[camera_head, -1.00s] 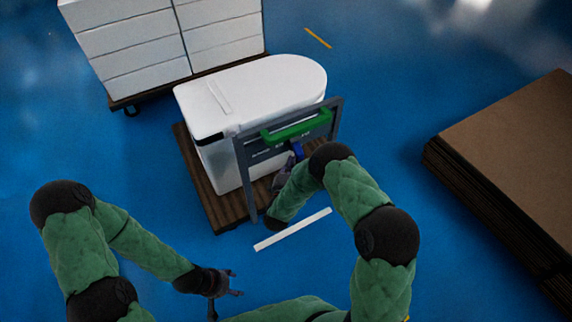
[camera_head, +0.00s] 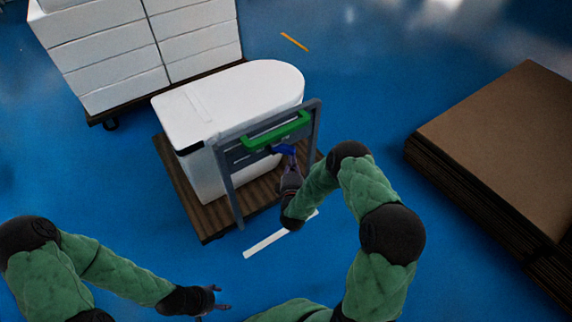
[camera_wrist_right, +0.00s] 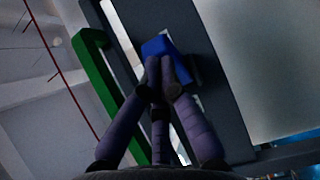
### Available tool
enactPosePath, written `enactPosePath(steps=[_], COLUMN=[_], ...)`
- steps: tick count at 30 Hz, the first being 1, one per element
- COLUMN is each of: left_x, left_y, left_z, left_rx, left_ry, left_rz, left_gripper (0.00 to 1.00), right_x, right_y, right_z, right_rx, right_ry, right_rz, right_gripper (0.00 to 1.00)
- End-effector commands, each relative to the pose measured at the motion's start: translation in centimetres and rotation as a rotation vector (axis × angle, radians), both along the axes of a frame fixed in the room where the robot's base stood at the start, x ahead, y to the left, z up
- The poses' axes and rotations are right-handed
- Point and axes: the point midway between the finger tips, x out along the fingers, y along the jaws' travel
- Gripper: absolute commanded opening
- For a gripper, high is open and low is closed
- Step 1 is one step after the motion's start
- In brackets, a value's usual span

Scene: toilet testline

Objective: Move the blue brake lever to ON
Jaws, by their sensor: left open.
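The blue brake lever (camera_head: 284,150) sits on the grey frame (camera_head: 230,187) of the cart, just below the green handle (camera_head: 277,131). In the right wrist view the lever (camera_wrist_right: 160,46) is a blue block right beyond my fingertips. My right gripper (camera_head: 289,169) is at the lever from the near side. Its fingers (camera_wrist_right: 160,70) are drawn together, with the tips overlapping the lever's lower end; I cannot tell whether they grip it or only touch it. My left gripper (camera_head: 222,298) is open and empty, low over the floor at the bottom of the head view.
The cart's wooden deck (camera_head: 190,190) carries a white toilet (camera_head: 235,95). A second cart with stacked white boxes (camera_head: 120,45) stands behind it. A stack of brown cardboard (camera_head: 505,140) lies at the right. Blue floor is clear in front, with a white strip (camera_head: 265,243).

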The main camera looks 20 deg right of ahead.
Motion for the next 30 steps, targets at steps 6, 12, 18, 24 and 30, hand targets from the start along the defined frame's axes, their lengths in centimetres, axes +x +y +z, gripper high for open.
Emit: enactPosePath(steps=[6,12,18,24,30], left_x=[0.00,0.00,0.00,0.00,0.00], left_y=[0.00,0.00,0.00,0.00,0.00], left_z=[-0.21,-0.24,-0.23,-0.24,-0.46], left_rx=[0.000,0.000,0.000,0.000,0.000], left_ry=[0.000,0.000,0.000,0.000,0.000], left_rz=[0.000,0.000,0.000,0.000,0.000], left_gripper=[0.60,0.60,0.60,0.60,0.60], right_x=[0.19,0.29,0.31,0.32,0.57], right_y=[-0.76,-0.93,-0.96,-0.99,-1.04], right_z=[0.03,0.02,0.04,0.07,-0.01], right_rx=[0.000,0.000,0.000,0.000,0.000], right_ry=[-0.001,0.000,-0.001,-0.001,-0.001], right_rz=[-0.002,-0.001,-0.002,-0.002,-0.002], right_gripper=[0.00,0.00,0.00,0.00,0.00])
